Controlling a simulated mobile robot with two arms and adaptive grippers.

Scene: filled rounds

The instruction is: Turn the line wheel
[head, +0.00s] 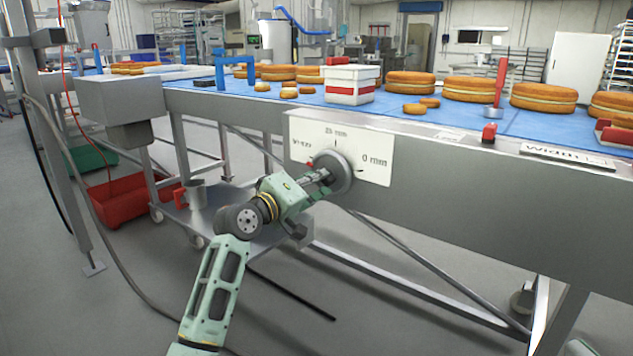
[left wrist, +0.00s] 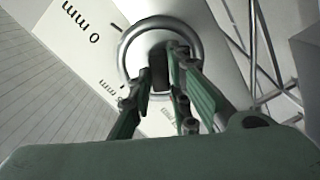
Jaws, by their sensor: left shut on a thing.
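The line wheel (head: 343,168) is a grey round wheel on the side of the conveyor, in front of a white scale plate (head: 376,142) marked 25 mm at the top and 0 mm at the right. A small red mark shows at the wheel's left edge. My left gripper (head: 321,177) reaches it from the lower left and is shut on it. In the left wrist view the wheel (left wrist: 126,43) shows as a metal ring, with the fingers (left wrist: 161,76) around a dark part near its middle. The exact contact is partly hidden. My right gripper is not in view.
Above the wheel, the blue conveyor belt (head: 390,117) carries several filled rounds (head: 410,85) and a white-and-red box (head: 351,87). A low cart (head: 240,220) with a metal cup (head: 196,194) stands behind my left arm. A red bin (head: 125,200) is on the floor at left.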

